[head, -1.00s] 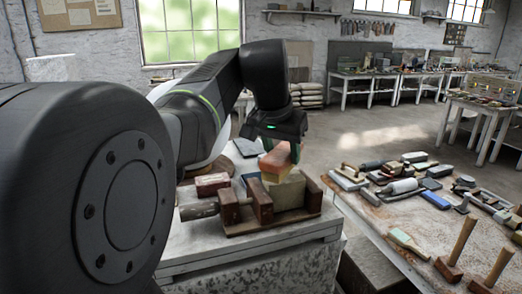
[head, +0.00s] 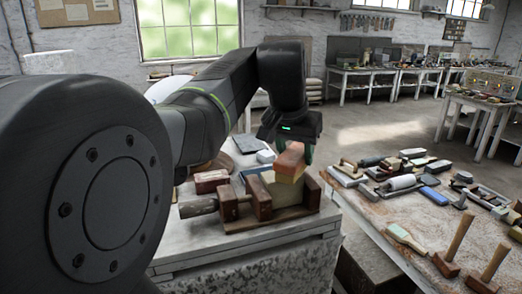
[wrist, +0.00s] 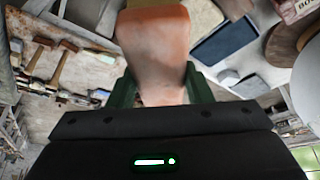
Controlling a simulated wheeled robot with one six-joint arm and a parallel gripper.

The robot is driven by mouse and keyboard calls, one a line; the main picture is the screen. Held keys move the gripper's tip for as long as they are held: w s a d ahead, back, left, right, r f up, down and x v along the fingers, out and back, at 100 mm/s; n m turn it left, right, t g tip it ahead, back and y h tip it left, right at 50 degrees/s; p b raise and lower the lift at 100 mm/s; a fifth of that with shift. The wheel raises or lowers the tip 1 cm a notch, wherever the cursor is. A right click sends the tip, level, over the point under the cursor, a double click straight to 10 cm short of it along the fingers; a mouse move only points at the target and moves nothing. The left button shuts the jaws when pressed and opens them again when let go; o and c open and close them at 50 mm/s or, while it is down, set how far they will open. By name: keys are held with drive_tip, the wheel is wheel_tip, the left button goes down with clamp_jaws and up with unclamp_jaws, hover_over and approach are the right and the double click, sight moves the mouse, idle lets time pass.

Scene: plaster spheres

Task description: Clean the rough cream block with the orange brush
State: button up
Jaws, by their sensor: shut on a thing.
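The orange brush (head: 291,160) is in my gripper (head: 290,143), over the top of the cream block. In the wrist view the orange brush (wrist: 157,48) sits between the two green fingers of my gripper (wrist: 160,92). The cream block (head: 286,192) stands between the wooden jaws of a clamp (head: 270,222) on a pale stand. The brush hides part of the block's top. I cannot tell whether the bristles touch it. The block is not clearly visible in the wrist view.
A dark red box (head: 211,181) and a small white block (head: 266,156) lie beside the clamp. The clamp's wooden handle (head: 199,207) points left. A work table (head: 375,205) with several brushes, rollers and mallets stands to the right, across a gap.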

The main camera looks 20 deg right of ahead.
drive_tip(key=shift+f+b, duration=0.4)
drive_tip(key=shift+f, duration=0.2)
drive_tip(key=shift+s+a, duration=0.1)
drive_tip(key=shift+a, duration=0.05)
drive_tip(key=shift+s+a+r, duration=0.1)
drive_tip(key=shift+s+a, duration=0.15)
drive_tip(key=shift+a, duration=0.1)
drive_tip(key=shift+s+a, duration=0.35)
drive_tip(key=shift+a, duration=0.1)
drive_tip(key=shift+d, duration=0.1)
drive_tip(key=shift+w+d+p, duration=0.8)
drive_tip(key=shift+w+d, duration=0.15)
drive_tip(key=shift+d, duration=0.25)
drive_tip(key=shift+w+d, duration=0.45)
drive_tip(key=shift+d, duration=0.1)
drive_tip(key=shift+s+a, duration=0.1)
